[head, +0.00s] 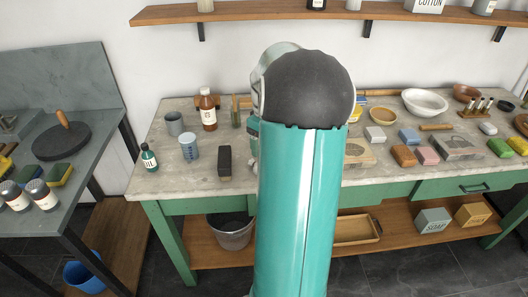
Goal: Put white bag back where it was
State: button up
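I cannot make out a white bag for certain. A white item marked COTTON (428,5) stands on the wall shelf at the top right, cut off by the picture's top edge; I cannot tell whether it is a bag or a box. My own teal and dark grey arm fills the middle of the head view and covers the centre of the table.
The green-framed table (178,187) holds a brown bottle (208,112), blue cup (190,147), dark block (224,162), white bowl (425,101) and several coloured blocks. Below are a bucket (231,234) and a wooden tray (358,230). A dark side table (85,185) stands left.

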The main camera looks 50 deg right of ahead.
jog(key=w+a+r+t+h, duration=0.15)
jog(key=a+r, duration=0.35)
jog(key=a, duration=0.6)
jog(key=w+a+r, duration=0.2)
jog(key=a+r, duration=0.3)
jog(key=a, duration=0.5)
jog(key=s+a+t, duration=0.1)
jog(key=s+a, duration=0.2)
jog(key=a, duration=0.3)
jog(key=s+a+t+y, duration=0.1)
jog(key=s+a, duration=0.2)
jog(key=a, duration=0.4)
jog(key=s+a+r+t, duration=0.1)
jog(key=s+a+t, duration=0.1)
jog(key=s+a, duration=0.2)
jog(key=a, duration=0.3)
jog(key=shift+a+n, duration=0.15)
jog(key=shift+n, duration=0.25)
jog(key=shift+y, duration=0.25)
